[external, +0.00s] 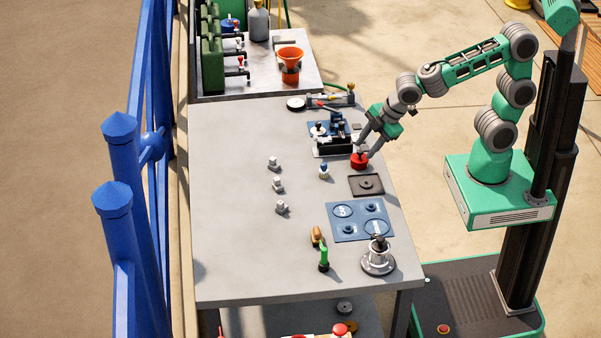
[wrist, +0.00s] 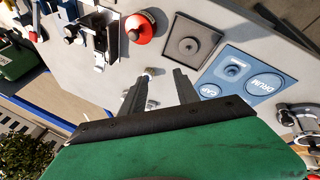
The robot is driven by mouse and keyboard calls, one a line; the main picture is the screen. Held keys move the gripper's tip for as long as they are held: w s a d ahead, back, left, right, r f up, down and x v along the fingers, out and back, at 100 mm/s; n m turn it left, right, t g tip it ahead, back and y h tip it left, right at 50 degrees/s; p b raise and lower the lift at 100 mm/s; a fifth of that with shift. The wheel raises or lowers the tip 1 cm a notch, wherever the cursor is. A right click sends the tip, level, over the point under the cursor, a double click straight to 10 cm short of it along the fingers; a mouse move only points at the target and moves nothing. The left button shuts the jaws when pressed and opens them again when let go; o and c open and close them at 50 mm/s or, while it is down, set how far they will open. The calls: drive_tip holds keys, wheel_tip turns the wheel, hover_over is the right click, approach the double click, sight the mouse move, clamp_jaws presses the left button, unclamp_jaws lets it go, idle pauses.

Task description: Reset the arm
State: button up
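My gripper (external: 365,150) hangs over the right side of the grey table, close to a red round-topped piece (external: 359,161). In the wrist view my gripper (wrist: 160,76) has its two dark fingers apart, with nothing held between them. There the red piece (wrist: 139,26) lies beyond the fingertips, up and to the left, outside the fingers. A small blue-and-white piece (wrist: 150,71) shows past the gap between the fingers; in the external view it stands on the table (external: 323,171). Whether the fingers touch the red piece cannot be told from the external view.
A black-and-silver fixture (external: 334,145) stands left of my gripper. A dark square plate (external: 366,185), a blue marked mat (external: 345,232) and a round metal stand (external: 378,262) line the table's right side. Several small grey pieces (external: 277,185) stand mid-table. The left tabletop is clear.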

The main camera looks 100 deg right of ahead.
drive_tip(key=s+a+m+y, duration=0.1)
drive_tip(key=s+a+m, duration=0.1)
drive_tip(key=s, duration=0.4)
drive_tip(key=s+a+m+g+y, duration=0.1)
drive_tip(key=s+m, duration=0.3)
drive_tip(key=s, duration=0.1)
drive_tip(key=shift+s+a+g, duration=0.3)
drive_tip(key=shift+s+a, duration=0.05)
drive_tip(key=shift+a, duration=0.05)
drive_tip(key=shift+r, duration=0.1)
